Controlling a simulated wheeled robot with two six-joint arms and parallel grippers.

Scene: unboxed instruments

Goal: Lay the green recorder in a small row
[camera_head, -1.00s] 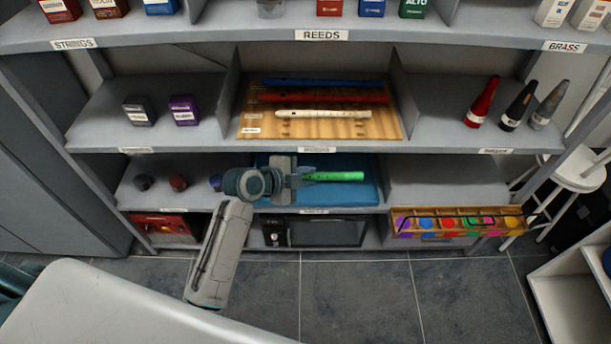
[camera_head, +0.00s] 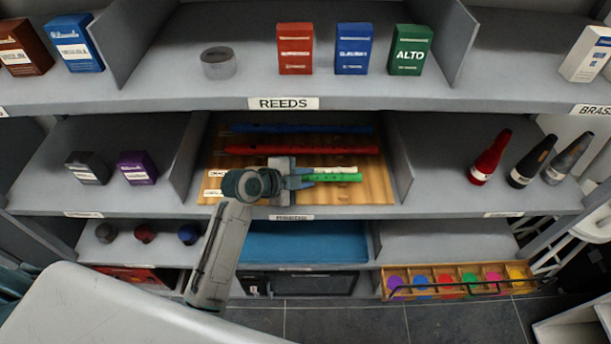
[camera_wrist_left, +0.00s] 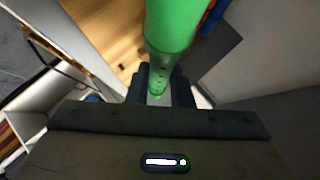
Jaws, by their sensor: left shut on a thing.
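The green recorder (camera_head: 338,178) is held in my left gripper (camera_head: 300,178), which is shut on it. It lies level, pointing right, in front of the wooden board (camera_head: 380,190) on the middle shelf. I cannot tell whether it touches the board. It also fills the top middle of the left wrist view (camera_wrist_left: 175,35). On the board lie a blue recorder (camera_head: 300,129) at the back, a red recorder (camera_head: 300,150) before it, and a cream recorder (camera_head: 350,169), partly hidden by my gripper and the green one. My right gripper is not in view.
Upright dividers (camera_head: 398,165) stand on both sides of the board. The upper shelf's edge (camera_head: 400,103) is above. Black and purple boxes (camera_head: 137,167) stand left; red, black and grey cones (camera_head: 490,158) stand right. The blue mat (camera_head: 300,245) below is bare.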

